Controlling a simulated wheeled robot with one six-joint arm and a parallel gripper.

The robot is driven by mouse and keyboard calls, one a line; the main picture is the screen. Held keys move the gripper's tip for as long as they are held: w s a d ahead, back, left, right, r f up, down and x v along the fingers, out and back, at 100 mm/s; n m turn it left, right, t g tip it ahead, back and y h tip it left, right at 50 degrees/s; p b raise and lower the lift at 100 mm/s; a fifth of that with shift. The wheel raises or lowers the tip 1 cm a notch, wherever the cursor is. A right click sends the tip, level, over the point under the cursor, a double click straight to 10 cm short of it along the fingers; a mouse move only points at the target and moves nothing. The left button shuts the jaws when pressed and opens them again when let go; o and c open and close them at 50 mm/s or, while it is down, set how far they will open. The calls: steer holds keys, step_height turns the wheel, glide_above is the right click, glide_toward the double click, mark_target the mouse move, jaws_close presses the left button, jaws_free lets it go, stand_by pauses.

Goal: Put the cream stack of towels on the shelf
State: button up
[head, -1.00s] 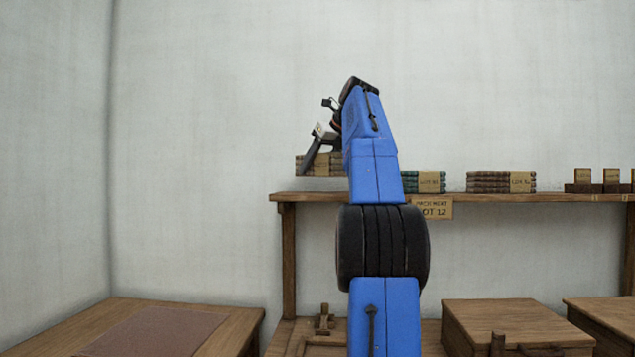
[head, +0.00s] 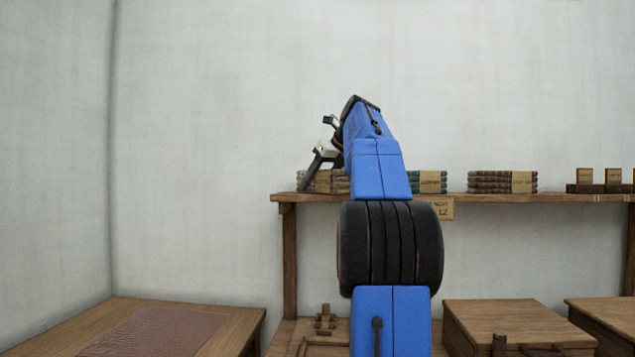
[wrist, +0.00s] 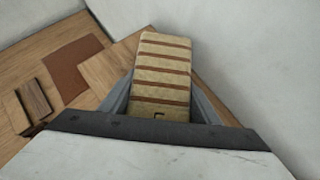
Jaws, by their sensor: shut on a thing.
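The cream stack of towels (head: 337,184) with brown stripes is between my gripper's fingers (head: 318,168). The wrist view shows the stack (wrist: 163,65) from above, clasped between the two grey fingers (wrist: 160,95). In the head view the stack's underside is level with the top of the wooden shelf (head: 500,199), near its left end. I cannot tell whether it touches the board. My blue arm hides the stack's right part.
On the shelf to the right stand a green stack (head: 430,182), a brown stack (head: 490,182) and a dark rack with small blocks (head: 600,187). A label (head: 443,209) hangs on the shelf edge. Below are a bench with a brown mat (head: 165,335) and a wooden box (head: 510,325).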

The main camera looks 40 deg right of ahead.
steer(key=o, duration=1.3)
steer(key=shift+c, duration=0.2)
steer(key=shift+s+r, duration=0.15)
steer(key=shift+r, duration=0.15)
steer(key=v, duration=1.1)
steer(key=shift+s+r, duration=0.15)
steer(key=shift+s, duration=0.1)
